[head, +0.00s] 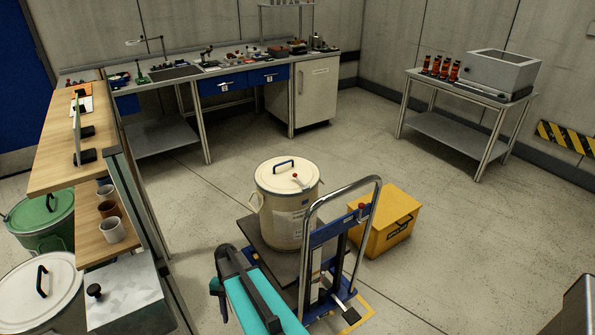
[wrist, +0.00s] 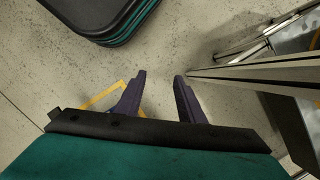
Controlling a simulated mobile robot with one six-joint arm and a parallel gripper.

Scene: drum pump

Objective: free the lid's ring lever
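A cream drum (head: 285,215) stands upright on the platform of a blue lift trolley (head: 335,235) in the middle of the head view. The drum and lever are not recognisable in the wrist view.
The trolley's chrome push handle (head: 375,190) rises at the drum's right. A yellow box (head: 385,222) stands behind it. A wooden shelf unit (head: 60,150) with cups and lidded drums is at left. Metal posts (wrist: 250,80) stand right of my fingers. Floor behind the drum is clear.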

